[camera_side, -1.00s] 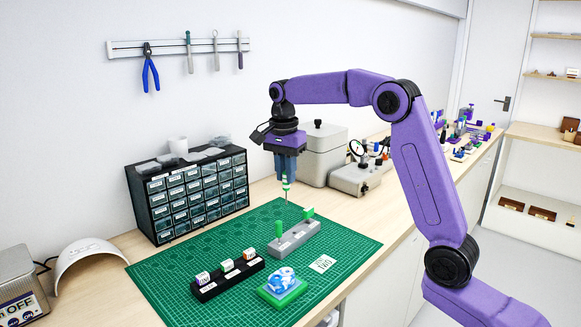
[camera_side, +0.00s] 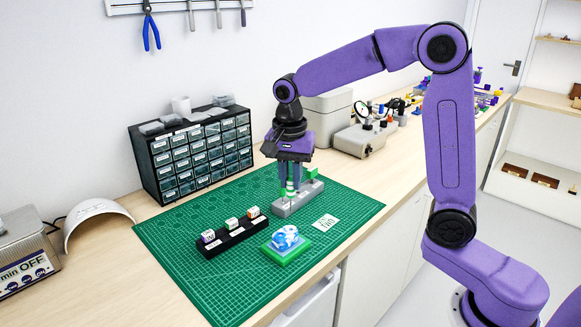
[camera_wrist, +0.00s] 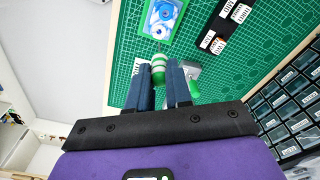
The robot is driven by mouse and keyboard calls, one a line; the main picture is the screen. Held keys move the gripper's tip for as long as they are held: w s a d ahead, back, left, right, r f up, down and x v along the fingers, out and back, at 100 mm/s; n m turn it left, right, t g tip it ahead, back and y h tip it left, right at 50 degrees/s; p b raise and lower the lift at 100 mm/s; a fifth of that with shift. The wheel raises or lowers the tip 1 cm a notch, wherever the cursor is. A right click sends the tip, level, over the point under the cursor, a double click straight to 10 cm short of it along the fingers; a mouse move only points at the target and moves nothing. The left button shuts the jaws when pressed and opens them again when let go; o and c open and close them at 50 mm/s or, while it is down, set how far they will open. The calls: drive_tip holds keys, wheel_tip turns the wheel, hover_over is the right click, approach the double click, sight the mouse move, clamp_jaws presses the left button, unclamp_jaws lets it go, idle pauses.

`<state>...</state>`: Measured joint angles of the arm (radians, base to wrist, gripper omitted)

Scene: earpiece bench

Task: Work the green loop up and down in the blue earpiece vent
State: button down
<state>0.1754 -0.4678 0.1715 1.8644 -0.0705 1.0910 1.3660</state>
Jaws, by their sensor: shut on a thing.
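My gripper (camera_side: 290,187) is shut on a green-and-white striped handle, which also shows between the fingertips in the wrist view (camera_wrist: 160,66). It is low over the grey rack (camera_side: 307,197). The tool's lower end and loop cannot be made out; whether it touches the rack is unclear. The blue-and-white earpiece (camera_side: 287,236) sits on a green base (camera_side: 289,252) in front of the rack, apart from the tool. In the wrist view the earpiece (camera_wrist: 165,12) lies at the top. Its vent is too small to tell.
A black holder (camera_side: 234,241) with several labelled blocks stands left of the earpiece. A white label card (camera_side: 326,223) lies to the right. A drawer cabinet (camera_side: 195,153) stands behind on the left. The green mat (camera_side: 190,262) is clear at the front left.

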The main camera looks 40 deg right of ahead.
sight(291, 197)
idle(0.3)
drive_tip(key=shift+f, duration=2.25)
drive_tip(key=shift+f, duration=1.4)
idle(3.1)
drive_tip(key=shift+r, duration=0.65)
